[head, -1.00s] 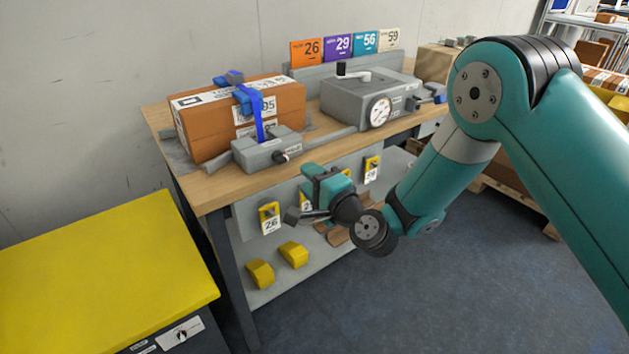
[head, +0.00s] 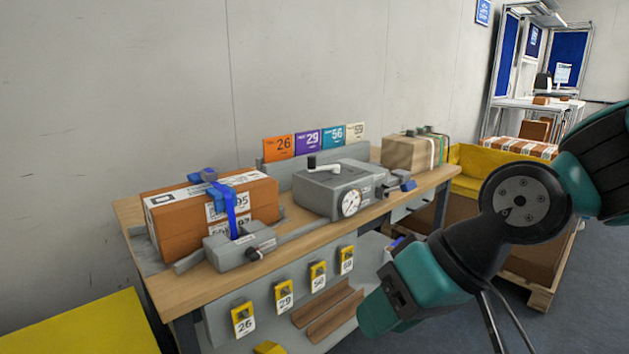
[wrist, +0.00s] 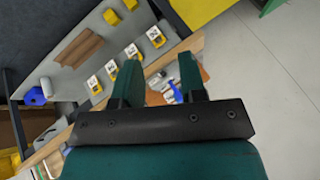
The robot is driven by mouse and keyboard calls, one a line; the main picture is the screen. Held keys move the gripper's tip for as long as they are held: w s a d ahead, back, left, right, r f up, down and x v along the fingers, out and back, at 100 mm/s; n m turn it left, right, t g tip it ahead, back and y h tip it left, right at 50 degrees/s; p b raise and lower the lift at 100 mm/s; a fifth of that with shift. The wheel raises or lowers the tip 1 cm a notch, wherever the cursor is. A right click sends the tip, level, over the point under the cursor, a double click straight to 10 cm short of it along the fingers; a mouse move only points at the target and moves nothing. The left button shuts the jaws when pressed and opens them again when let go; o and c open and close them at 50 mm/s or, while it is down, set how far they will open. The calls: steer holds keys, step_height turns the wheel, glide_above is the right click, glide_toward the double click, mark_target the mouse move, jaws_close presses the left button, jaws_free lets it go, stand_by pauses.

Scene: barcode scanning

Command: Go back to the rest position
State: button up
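My gripper (wrist: 159,68) shows in the wrist view with its two teal fingers apart and nothing between them. In the head view my teal arm is folded in at the right, in front of the workbench (head: 240,277); its fingertips cannot be made out there. A brown carton (head: 187,232) with white labels lies on the left of the bench. A blue strap-like clamp (head: 226,199) sits over it, joined to a grey block (head: 238,248). Between my fingers the wrist view shows part of the bench and something blue, apart from the gripper.
A grey device with a dial (head: 335,188) stands mid-bench before several coloured number cards (head: 307,142). Yellow numbered tags (head: 243,317) hang on the bench front. A yellow-topped cabinet (head: 85,325) is at lower left. A yellow bin (head: 468,160) stands beyond the bench.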

steer(key=s+d+n+g+h, duration=0.2)
steer(key=s+d+h, duration=0.1)
steer(key=s+d, duration=0.45)
step_height(320, 180, up, 14)
steer(key=p, duration=1.3)
steer(key=shift+s+a+p, duration=0.3)
steer(key=shift+a+p, duration=0.05)
steer(key=shift+p, duration=0.05)
